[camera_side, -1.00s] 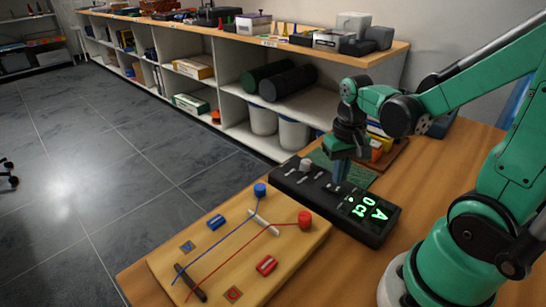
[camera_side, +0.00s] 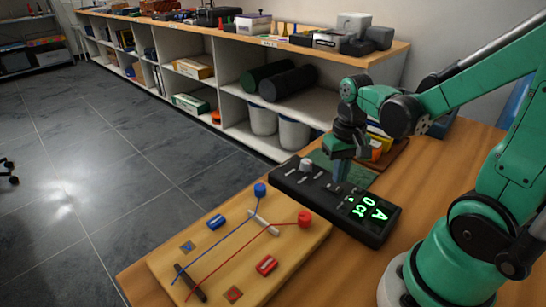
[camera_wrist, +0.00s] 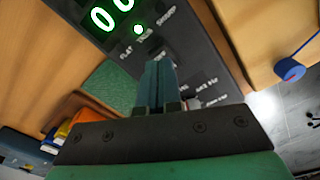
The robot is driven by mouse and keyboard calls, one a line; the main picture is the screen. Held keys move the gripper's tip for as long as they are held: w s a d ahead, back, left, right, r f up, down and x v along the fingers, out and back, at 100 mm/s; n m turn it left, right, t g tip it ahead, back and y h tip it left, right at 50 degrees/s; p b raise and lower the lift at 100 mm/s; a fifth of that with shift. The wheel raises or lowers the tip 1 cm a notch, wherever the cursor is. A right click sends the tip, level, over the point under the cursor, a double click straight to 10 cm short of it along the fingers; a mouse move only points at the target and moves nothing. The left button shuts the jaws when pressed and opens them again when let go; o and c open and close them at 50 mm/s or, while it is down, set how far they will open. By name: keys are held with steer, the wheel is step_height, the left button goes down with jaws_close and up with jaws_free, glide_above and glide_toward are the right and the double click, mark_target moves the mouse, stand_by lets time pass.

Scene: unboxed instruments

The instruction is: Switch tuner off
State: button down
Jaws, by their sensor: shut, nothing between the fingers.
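The tuner (camera_side: 375,222) is a long black box on the wooden table, with its display lit green, showing "A" and "Oct". Small switches and a light grey knob (camera_side: 306,165) sit along its top. In the wrist view the tuner (camera_wrist: 205,45) shows a lit green dot beside the word "TRUE". My gripper (camera_side: 341,185) is shut and empty, pointing down with its fingertips at the tuner's top face, near the middle. In the wrist view my gripper (camera_wrist: 160,75) covers part of the switch area. I cannot tell whether the fingertips touch a switch.
A wooden board (camera_side: 245,285) with red and blue strings, blocks and pegs lies in front of the tuner. A green mat (camera_side: 355,175) and coloured books (camera_side: 378,140) lie behind it. A shelf (camera_side: 220,65) stands beyond the table. Bare table lies right of the tuner.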

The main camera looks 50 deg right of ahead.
mark_target(337, 189)
steer(key=shift+f, duration=1.15)
stand_by(0.9)
steer(key=shift+r, duration=3.55)
steer(key=w+a+r+n+t, duration=0.2)
steer(key=a+n+t, duration=0.4)
steer(key=a, duration=0.3)
steer(key=shift+w+a+r+t, duration=0.15)
steer(key=shift+w+r+t, duration=0.15)
steer(key=shift+w+t, duration=0.3)
steer(key=shift+w, duration=0.1)
